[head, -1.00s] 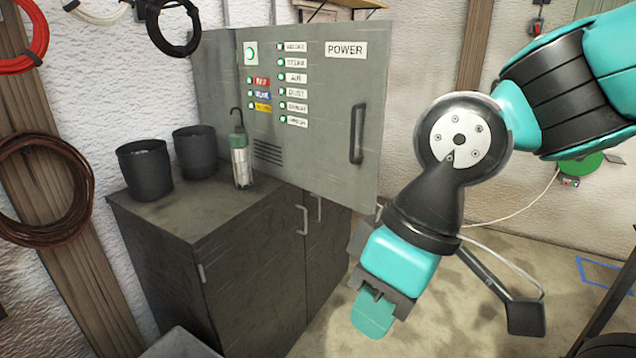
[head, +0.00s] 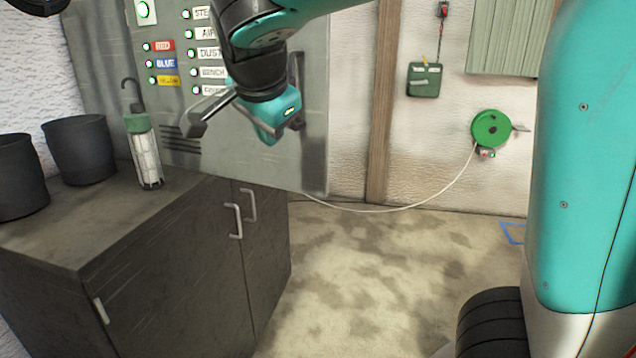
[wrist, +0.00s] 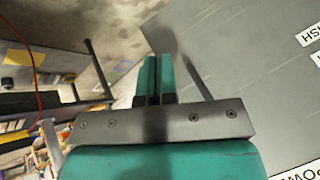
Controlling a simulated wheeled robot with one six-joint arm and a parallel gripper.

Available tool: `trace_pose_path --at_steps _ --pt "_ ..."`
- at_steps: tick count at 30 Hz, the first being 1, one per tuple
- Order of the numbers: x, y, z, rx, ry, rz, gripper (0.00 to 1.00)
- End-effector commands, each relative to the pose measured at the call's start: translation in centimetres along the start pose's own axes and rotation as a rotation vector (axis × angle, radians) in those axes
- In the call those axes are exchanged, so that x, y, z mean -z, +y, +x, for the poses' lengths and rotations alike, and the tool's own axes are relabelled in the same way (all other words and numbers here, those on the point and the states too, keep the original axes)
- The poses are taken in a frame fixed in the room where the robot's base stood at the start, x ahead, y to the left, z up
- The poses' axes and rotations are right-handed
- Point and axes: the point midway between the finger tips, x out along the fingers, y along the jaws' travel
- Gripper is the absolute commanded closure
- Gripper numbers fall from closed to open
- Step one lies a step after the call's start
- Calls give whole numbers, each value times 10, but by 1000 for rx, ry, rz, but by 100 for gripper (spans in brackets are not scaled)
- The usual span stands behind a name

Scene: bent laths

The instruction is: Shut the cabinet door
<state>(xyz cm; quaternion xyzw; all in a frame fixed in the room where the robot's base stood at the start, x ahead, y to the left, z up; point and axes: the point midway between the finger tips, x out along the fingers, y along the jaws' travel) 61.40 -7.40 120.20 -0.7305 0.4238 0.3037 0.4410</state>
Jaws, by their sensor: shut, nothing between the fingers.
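The grey cabinet door (head: 315,130) carries label plates and a handle (head: 299,75) near its right edge. Its right edge hangs out past the end of the dark counter, over the floor; what lies behind the door is hidden. My gripper (head: 276,120) is in front of the door's right part, close to the handle and partly covering it; I cannot tell whether it touches. In the wrist view, my gripper's teal fingers (wrist: 158,75) are together and empty, with the door (wrist: 245,70) filling the right side and the POWER label upside down at the lower right.
A dark counter (head: 190,215) with its lower doors shut stands below, bearing two black pots (head: 80,150) and a caged lamp (head: 145,150). A green reel (head: 491,129) on the back wall trails a white cable. Floor (head: 400,260) to the right is clear.

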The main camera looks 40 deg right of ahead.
Motion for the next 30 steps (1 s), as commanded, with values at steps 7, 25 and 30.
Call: trace_pose_path --at_steps 7,25,30 --pt "23 4 15 50 279 877 100" --pt "55 23 75 76 364 1149 100" --pt "67 26 105 75 362 1149 100"
